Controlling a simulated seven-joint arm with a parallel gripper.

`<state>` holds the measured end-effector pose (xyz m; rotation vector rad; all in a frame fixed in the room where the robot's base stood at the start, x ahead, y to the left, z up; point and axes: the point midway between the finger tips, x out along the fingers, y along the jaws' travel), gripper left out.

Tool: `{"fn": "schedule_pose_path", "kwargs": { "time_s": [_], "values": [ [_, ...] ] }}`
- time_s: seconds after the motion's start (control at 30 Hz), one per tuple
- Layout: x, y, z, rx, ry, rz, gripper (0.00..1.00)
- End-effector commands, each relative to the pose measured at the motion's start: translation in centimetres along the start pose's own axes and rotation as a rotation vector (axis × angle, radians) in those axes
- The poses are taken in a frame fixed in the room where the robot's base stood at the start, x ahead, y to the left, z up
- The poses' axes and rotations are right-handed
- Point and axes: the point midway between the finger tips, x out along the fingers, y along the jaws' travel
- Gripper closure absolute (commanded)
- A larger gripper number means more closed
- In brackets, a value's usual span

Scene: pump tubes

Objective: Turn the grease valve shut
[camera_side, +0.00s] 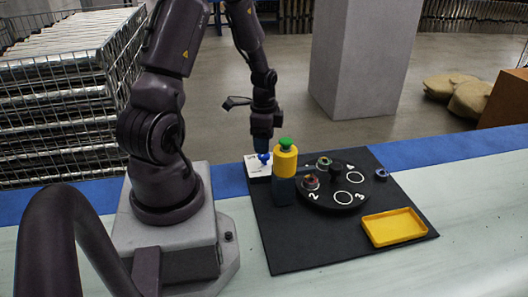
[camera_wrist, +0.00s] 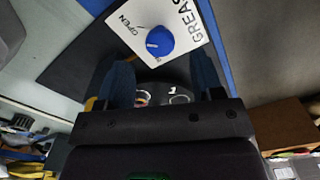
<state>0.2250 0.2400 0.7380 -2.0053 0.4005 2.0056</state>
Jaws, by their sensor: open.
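The grease valve is a round blue knob (camera_wrist: 159,41) on a white plate (camera_wrist: 190,48) lettered "OPEN" and "GREAS…", the rest cut off. A small pale mark shows on the knob; a second label below it is mostly hidden. In the side view the knob (camera_side: 264,158) sits on the white plate (camera_side: 254,170) at the mat's back left corner. My gripper (camera_side: 262,145) is above it, pointing down. In the wrist view my gripper (camera_wrist: 161,70) is open, its two blue fingers apart, with the knob ahead of the gap.
A yellow cylinder (camera_side: 285,162) with a green top stands close in front of the plate. A black turntable (camera_side: 333,200) with numbered circles and small coloured parts is right of it. A yellow tray (camera_side: 393,228) lies on the black mat (camera_side: 300,250), whose front left is clear.

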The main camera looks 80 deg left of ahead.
Motion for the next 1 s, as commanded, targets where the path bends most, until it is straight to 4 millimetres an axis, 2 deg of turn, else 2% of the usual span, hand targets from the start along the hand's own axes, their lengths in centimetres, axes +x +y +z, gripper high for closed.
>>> {"fn": "schedule_pose_path", "kwargs": {
  "time_s": [0.1, 0.3, 0.63, 0.67, 0.87, 1.0],
  "values": [
    [2.1, 0.1, 0.0, 0.001, -0.002, 0.004, 0.39],
    [4.0, 0.0, 0.0, 0.0, 0.0, -0.001, 0.39],
    [4.3, -0.1, 0.0, -0.001, 0.0, -0.002, 0.39],
    [4.3, -0.1, 0.0, -0.001, 0.0, -0.002, 0.42],
    [4.2, -0.1, 0.0, -0.001, 0.0, -0.002, 0.88],
    [4.2, -0.1, 0.0, -0.003, 0.001, -0.002, 0.88]
  ]
}}
